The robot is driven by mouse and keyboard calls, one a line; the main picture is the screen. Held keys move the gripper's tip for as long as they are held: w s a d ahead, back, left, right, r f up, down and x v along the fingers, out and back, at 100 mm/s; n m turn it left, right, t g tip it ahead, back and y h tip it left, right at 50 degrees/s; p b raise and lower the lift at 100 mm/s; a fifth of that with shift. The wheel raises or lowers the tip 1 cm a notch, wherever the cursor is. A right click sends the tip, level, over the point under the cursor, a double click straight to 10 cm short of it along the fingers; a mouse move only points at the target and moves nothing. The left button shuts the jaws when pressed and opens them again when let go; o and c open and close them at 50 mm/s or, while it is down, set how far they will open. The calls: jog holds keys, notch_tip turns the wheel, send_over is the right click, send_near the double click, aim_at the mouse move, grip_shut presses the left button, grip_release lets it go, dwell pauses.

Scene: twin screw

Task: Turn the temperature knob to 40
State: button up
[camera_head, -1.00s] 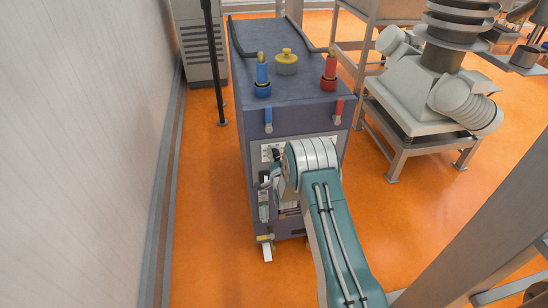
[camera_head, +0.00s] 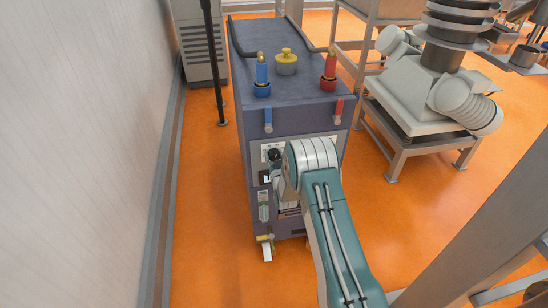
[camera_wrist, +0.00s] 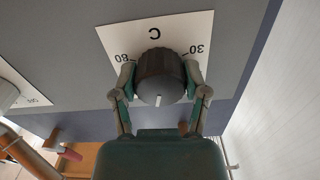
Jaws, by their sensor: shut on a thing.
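The temperature knob (camera_wrist: 160,66) is black and ribbed, on a white plate (camera_wrist: 185,30) marked C, 80 and 30, upside down in the wrist view. Its white pointer line points toward the bottom of that view, away from the C. The number beside the pointer is hidden. My gripper (camera_wrist: 160,77) is shut on the knob, one finger on each side. In the camera_head view my wrist covers most of the control panel on the blue-grey cabinet (camera_head: 300,108), and the grip itself cannot be made out.
Another plate with a pale knob (camera_wrist: 7,96) is at the left edge of the wrist view. Blue (camera_head: 262,75) and red (camera_head: 330,75) valves stand on the cabinet top. A pale wall (camera_head: 80,150) is at left.

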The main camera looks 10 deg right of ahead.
jog(key=n, duration=0.4)
jog(key=shift+n, duration=0.3)
jog(key=n, duration=0.3)
jog(key=shift+n, duration=0.4)
jog(key=n, duration=0.4)
jog(key=shift+n, duration=2.1)
jog(key=shift+f, duration=0.1)
jog(key=o, duration=1.1)
jog(key=shift+a, duration=0.1)
jog(key=shift+o, duration=0.2)
